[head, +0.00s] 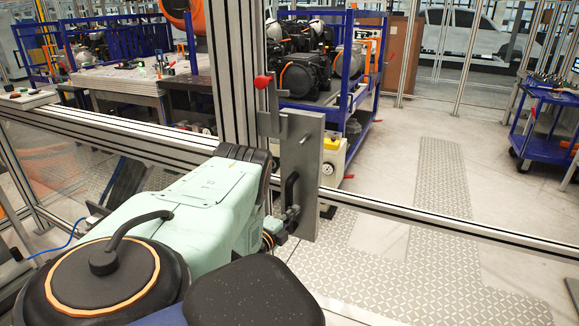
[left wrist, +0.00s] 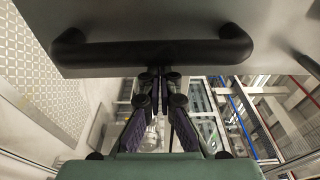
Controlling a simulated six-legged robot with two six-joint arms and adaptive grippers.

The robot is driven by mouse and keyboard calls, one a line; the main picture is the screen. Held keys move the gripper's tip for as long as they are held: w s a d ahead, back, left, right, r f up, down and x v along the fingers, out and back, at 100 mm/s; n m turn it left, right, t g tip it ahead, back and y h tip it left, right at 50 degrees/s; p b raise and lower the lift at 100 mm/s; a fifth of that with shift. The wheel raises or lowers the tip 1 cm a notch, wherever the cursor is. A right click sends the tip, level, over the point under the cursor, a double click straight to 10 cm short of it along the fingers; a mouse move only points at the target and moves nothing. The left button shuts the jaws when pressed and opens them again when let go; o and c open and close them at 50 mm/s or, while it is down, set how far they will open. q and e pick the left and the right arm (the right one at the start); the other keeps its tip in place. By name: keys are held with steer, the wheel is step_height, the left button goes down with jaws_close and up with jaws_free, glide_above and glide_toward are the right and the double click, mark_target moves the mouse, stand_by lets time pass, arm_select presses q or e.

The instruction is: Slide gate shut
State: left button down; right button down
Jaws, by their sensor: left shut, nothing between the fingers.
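The gate is a grey metal panel (head: 303,165) beside the upright post in the middle of the head view. A black handle (head: 291,188) is fixed to its face. In the left wrist view, the black bar handle (left wrist: 150,50) runs across the grey panel (left wrist: 180,15). My left gripper (head: 290,212) is at the lower part of the panel, close to the handle. In the left wrist view its fingers (left wrist: 159,74) are shut and empty, with the tips at the handle's edge. I cannot tell whether they touch it. My right gripper is out of view.
A red knob (head: 262,82) sits on the post above the panel. A low metal rail (head: 430,220) runs to the right. Behind stand a blue rack (head: 345,95) with machine parts and a blue cart (head: 545,130). The floor at right is clear.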

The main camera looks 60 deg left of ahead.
arm_select(q)
steer(key=v, duration=1.1)
steer(key=shift+s+d, duration=0.25)
steer(key=shift+s, duration=0.1)
steer(key=shift+s, duration=0.2)
